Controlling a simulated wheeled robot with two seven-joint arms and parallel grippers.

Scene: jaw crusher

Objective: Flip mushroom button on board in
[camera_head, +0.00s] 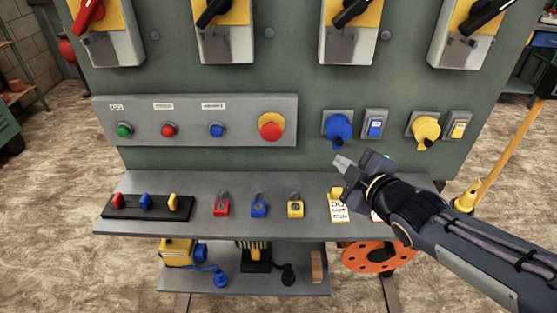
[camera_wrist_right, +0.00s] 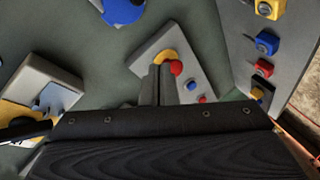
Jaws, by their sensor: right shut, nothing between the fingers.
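The red mushroom button (camera_head: 271,126) with its yellow collar sits at the right end of the grey button board (camera_head: 240,107). My right gripper (camera_head: 343,163) is shut and empty, below and to the right of the button, apart from it in the head view. In the right wrist view, the red mushroom button (camera_wrist_right: 177,68) shows just beyond the tips of my right gripper (camera_wrist_right: 163,70), which cover part of it and its yellow collar. My left gripper is in neither view.
Green (camera_head: 124,129), red (camera_head: 169,129) and blue (camera_head: 216,130) buttons share the board. Blue (camera_head: 338,129) and yellow (camera_head: 426,131) sockets are to the right. Red, blue and yellow padlocks (camera_head: 259,207) and tags (camera_head: 339,207) lie on the shelf (camera_head: 150,182) below. Switch handles are above.

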